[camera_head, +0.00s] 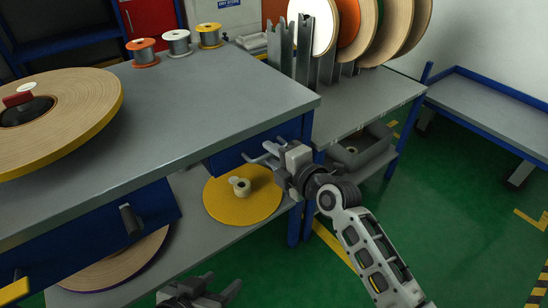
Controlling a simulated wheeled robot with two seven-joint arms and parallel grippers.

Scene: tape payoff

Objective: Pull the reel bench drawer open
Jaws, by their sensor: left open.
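The reel bench (215,95) has a grey top and fills the left and middle of the view. Under its front edge is a blue drawer front (160,208) with a dark handle (130,218). I cannot tell whether the drawer stands slightly out. My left gripper (220,286) is at the bottom edge, below and right of the handle, apart from it, open and partly cut off. My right gripper (265,154) is at the bench's right end, in front of a blue panel (232,157); its fingers look apart, with nothing seen between them.
A large tape reel (75,110) lies on the bench, with several small spools (177,42) behind. A yellow disc (225,205) and another reel (115,265) lie on the lower shelf (188,190). A rack of upright reels (355,30) stands beyond. Green floor (460,215) is open at right.

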